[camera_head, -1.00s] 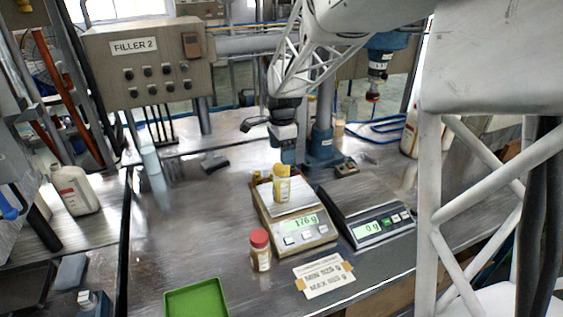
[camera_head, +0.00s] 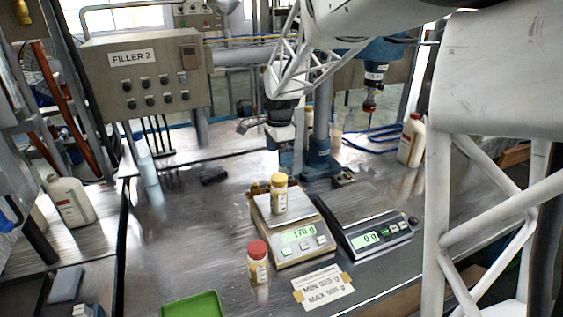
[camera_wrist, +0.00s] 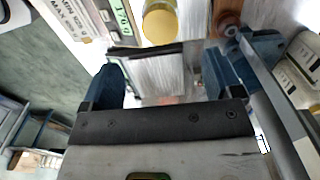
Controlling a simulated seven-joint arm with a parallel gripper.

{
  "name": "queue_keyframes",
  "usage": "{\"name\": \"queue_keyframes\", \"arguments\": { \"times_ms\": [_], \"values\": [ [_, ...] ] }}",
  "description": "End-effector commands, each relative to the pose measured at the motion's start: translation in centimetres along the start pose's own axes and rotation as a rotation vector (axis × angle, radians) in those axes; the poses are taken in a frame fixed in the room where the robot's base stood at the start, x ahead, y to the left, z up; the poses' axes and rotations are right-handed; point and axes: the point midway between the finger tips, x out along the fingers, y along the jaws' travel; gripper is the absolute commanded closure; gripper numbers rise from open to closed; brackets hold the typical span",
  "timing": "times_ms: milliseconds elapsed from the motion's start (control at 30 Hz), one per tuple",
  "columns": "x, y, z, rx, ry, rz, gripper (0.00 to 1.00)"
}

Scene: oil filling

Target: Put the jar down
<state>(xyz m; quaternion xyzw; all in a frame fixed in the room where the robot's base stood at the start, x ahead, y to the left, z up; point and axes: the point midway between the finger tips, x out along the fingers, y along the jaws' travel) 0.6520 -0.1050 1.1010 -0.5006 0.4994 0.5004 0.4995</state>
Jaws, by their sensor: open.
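The jar with a yellow lid (camera_head: 279,194) stands upright on the pan of the left scale (camera_head: 298,240), whose green display appears to read 176 g. Its round yellow lid (camera_wrist: 160,24) also shows in the wrist view, ahead of my fingers. My gripper (camera_wrist: 166,80) is open, with its two blue fingers apart and nothing between them. A second jar with a red lid (camera_head: 258,263) stands on the table in front of the left scale.
A second scale (camera_head: 368,228) reading 0 g stands empty at the right. A label card (camera_head: 322,287) lies in front, a green tray (camera_head: 192,306) at the front edge. White bottles stand left (camera_head: 71,201) and back right (camera_head: 411,140).

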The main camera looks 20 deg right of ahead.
Motion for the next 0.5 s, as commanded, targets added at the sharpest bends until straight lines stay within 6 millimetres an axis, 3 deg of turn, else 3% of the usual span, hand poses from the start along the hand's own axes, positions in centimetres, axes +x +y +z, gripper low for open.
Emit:
{"name": "queue_keyframes", "arguments": {
  "times_ms": [267, 500],
  "values": [
    [-1.4, 2.4, 1.2, -0.11, 0.004, -0.018, 0.15],
    [-3.9, 8.3, 3.6, -0.38, 0.021, -0.057, 0.15]
  ]
}}
